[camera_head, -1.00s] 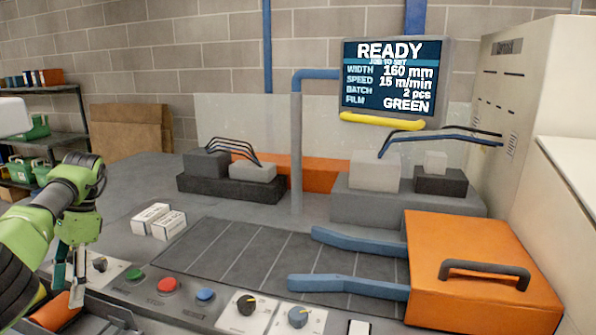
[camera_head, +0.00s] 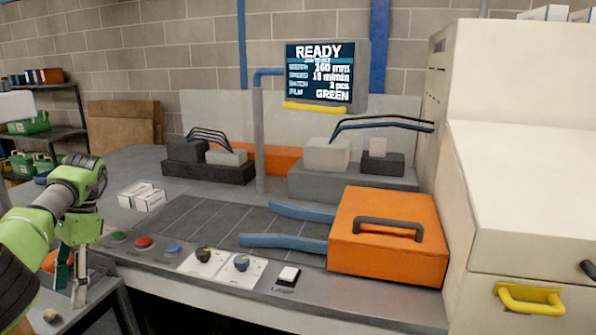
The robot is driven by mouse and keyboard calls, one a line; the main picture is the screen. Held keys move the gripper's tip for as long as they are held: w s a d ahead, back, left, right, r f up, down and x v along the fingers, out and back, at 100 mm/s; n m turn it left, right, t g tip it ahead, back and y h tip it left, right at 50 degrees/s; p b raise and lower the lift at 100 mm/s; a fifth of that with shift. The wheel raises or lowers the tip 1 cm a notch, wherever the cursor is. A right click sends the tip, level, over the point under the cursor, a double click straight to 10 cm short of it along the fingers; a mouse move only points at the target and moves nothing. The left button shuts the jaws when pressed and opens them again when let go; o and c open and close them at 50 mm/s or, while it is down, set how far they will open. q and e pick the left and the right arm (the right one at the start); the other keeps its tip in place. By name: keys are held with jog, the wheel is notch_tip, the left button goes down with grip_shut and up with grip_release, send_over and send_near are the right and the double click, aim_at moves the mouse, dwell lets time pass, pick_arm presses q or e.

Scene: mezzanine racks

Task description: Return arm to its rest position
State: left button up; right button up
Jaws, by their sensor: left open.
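My left arm comes in from the left edge, green and dark grey. Its gripper (camera_head: 70,290) points down, open and empty, at the front left, left of the control panel with the coloured buttons. Nothing shows between its fingers. My right gripper and right arm are not in view.
A machine bench holds two white boxes (camera_head: 141,195), push buttons (camera_head: 144,242), knobs (camera_head: 204,256) and an orange cover (camera_head: 388,250) with a dark handle. A screen (camera_head: 319,72) reads READY. A large cream cabinet (camera_head: 530,190) stands at right. A shelf (camera_head: 55,137) stands at far left.

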pick_arm(q)
jog(key=w+d+f+m+t+h, duration=0.2)
jog(key=d+f+m+t+h, duration=0.35)
jog(key=d+f, duration=1.35)
jog(key=w+d+f+m+t+h, duration=0.25)
jog(key=d+f+h, duration=0.55)
jog(key=d+f, duration=1)
jog(key=s+a+f+n+t+y, duration=0.2)
jog(key=s+a+f+n+y, duration=0.25)
jog(key=s+f, duration=0.7)
jog(key=s+a+f+n+t+y, duration=0.2)
jog(key=s+a+f+n+y, duration=0.25)
jog(key=s+f, duration=0.7)
jog(key=s+a+f+n+g+y, duration=0.1)
jog(key=s+f+g, duration=0.2)
jog(key=s, duration=1.2)
jog(key=s+a+f+n+g+y, duration=0.1)
jog(key=s+f+g, duration=0.3)
jog(key=s, duration=1.2)
notch_tip(320, 180, down, 2)
jog(key=shift+a+f+n, duration=0.2)
jog(key=shift+a+n, duration=0.3)
jog(key=shift+a, duration=0.15)
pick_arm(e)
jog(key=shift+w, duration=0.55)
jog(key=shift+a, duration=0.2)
